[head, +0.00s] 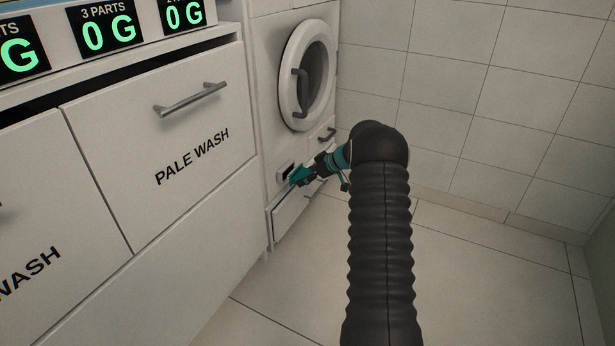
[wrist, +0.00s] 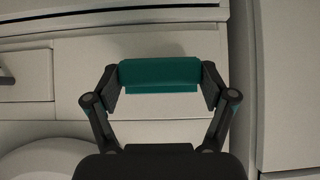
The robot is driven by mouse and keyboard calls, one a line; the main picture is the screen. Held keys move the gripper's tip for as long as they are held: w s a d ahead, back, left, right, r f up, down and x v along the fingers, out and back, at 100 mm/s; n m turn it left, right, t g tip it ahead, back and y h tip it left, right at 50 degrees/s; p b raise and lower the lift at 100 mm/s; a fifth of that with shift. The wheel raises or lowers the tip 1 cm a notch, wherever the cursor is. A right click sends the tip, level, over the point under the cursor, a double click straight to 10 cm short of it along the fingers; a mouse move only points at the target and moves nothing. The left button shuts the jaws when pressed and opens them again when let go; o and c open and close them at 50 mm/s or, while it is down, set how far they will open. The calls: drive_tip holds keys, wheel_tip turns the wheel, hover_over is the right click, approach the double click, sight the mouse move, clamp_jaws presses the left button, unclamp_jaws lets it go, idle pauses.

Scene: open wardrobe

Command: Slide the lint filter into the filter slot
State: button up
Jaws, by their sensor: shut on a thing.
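The lint filter (head: 298,177) is a small teal block in front of the white machine's lower front. In the wrist view the filter (wrist: 160,74) lies level between the two fingertips. My gripper (head: 308,172) is shut on it, and in the wrist view the gripper (wrist: 160,88) has one finger at each end of it. The filter slot (head: 284,169) shows as a small dark opening in a pale frame, just behind and left of the filter. I cannot tell whether the filter's far edge is in the slot. The slot does not show in the wrist view.
The machine's round door (head: 286,75) is above the slot. A small drawer with a handle (head: 327,135) is to the right. A lower panel (head: 290,218) is below. The pale wash drawer (head: 165,150) is at the left. The tiled floor (head: 480,270) is clear at right.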

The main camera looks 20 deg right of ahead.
drive_tip(key=shift+w+a, duration=0.8)
drive_tip(key=shift+w, duration=0.25)
drive_tip(key=o, duration=1)
drive_tip(key=shift+o, duration=0.2)
drive_tip(key=shift+r, duration=0.1)
drive_tip(key=v, duration=1.2)
